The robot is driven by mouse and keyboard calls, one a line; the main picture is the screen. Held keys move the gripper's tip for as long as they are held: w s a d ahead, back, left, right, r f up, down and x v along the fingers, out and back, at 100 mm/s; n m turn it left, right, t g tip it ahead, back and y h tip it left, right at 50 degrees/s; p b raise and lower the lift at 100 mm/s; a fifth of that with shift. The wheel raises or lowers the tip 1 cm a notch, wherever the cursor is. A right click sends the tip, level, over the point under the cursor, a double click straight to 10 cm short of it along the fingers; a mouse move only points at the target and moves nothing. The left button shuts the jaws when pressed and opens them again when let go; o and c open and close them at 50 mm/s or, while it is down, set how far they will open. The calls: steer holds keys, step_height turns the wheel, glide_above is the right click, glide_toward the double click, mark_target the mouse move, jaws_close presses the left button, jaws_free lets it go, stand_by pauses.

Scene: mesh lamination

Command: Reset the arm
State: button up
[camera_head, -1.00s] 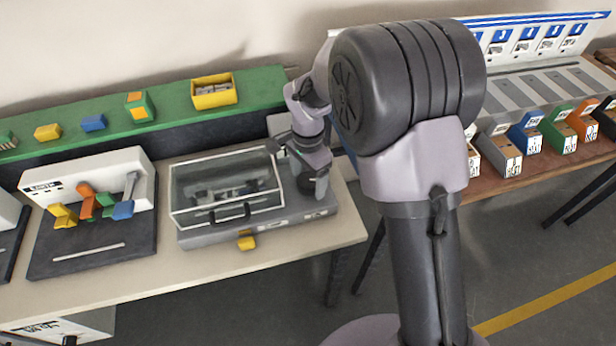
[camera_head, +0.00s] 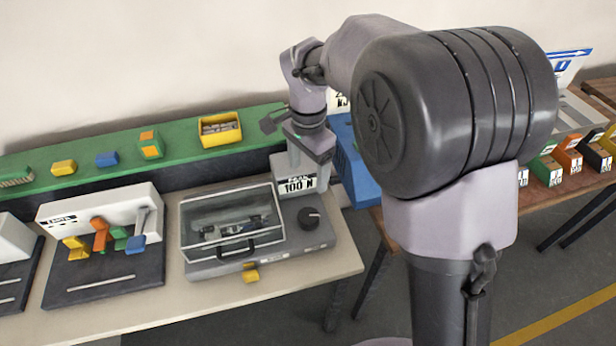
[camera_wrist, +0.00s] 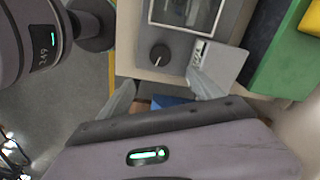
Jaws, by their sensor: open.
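My gripper (camera_head: 308,168) is open and empty. The knob (camera_wrist: 159,55) and the sign panel (camera_wrist: 222,62) show beyond the fingertips. My upper arm and elbow fill the right of the head view.
A lever station (camera_head: 100,215) stands left, and a green shelf (camera_head: 185,152) with small coloured parts runs behind. A blue bin (camera_head: 355,165) is close right of my gripper. A second bench with coloured bins is farther right.

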stand_by(0.4)
steer(key=s+d+r+n+t+y+b, duration=0.1)
steer(key=s+d+r+n+t, duration=0.1)
steer(key=s+d+r, duration=0.4)
steer(key=s+d+r+n+t+y+b, duration=0.1)
steer(key=s+d+r+t, duration=0.2)
steer(key=s, duration=0.5)
steer(key=s+d+n, duration=0.1)
steer(key=s+n, duration=0.1)
steer(key=s, duration=0.7)
steer(key=shift+s+d+f+n+t, duration=0.15)
steer(key=shift+f+n+t, duration=0.15)
steer(key=shift+t, duration=0.1)
